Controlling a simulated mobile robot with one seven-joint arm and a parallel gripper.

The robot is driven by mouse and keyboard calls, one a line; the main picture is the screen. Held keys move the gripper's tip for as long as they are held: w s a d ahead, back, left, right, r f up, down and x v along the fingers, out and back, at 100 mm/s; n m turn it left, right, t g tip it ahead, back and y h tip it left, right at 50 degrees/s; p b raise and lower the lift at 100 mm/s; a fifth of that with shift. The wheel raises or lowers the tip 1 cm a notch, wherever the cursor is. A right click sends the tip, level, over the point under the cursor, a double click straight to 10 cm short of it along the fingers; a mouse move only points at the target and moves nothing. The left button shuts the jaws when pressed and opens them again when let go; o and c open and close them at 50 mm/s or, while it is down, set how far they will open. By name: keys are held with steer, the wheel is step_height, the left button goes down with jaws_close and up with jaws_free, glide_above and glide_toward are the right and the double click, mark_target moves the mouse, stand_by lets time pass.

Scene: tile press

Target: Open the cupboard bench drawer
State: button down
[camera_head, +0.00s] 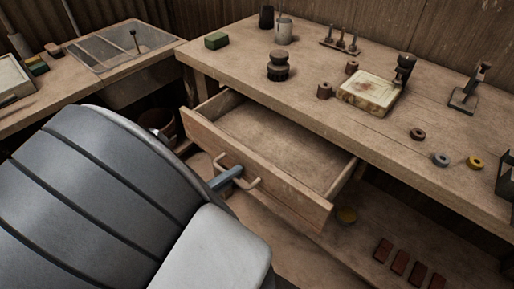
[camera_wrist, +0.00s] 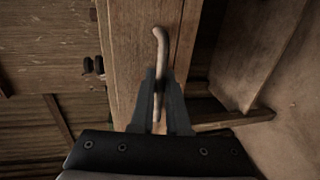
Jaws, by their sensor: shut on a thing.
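The bench drawer (camera_head: 260,150) is pulled well out from under the wooden workbench (camera_head: 300,85), and the inside that shows looks empty. Its front carries a pale curved handle (camera_head: 252,184). My gripper (camera_head: 226,178) is at the handle, with its fingers around the bar. In the wrist view, the handle (camera_wrist: 161,50) runs up and down the picture between the two fingers of my gripper (camera_wrist: 160,85), which are shut on it. The drawer front (camera_wrist: 132,40) fills the area behind it. My arm hides part of the left side in the head view.
Several red tiles (camera_head: 400,262) lie on the lower shelf.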

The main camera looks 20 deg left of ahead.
steer(key=v, duration=0.2)
steer(key=f+v, duration=0.1)
steer(key=v, duration=0.1)
steer(key=shift+s+a, duration=0.2)
steer(key=shift+s, duration=0.25)
steer(key=c, duration=0.9)
jaws_free()
steer(key=shift+r, duration=0.1)
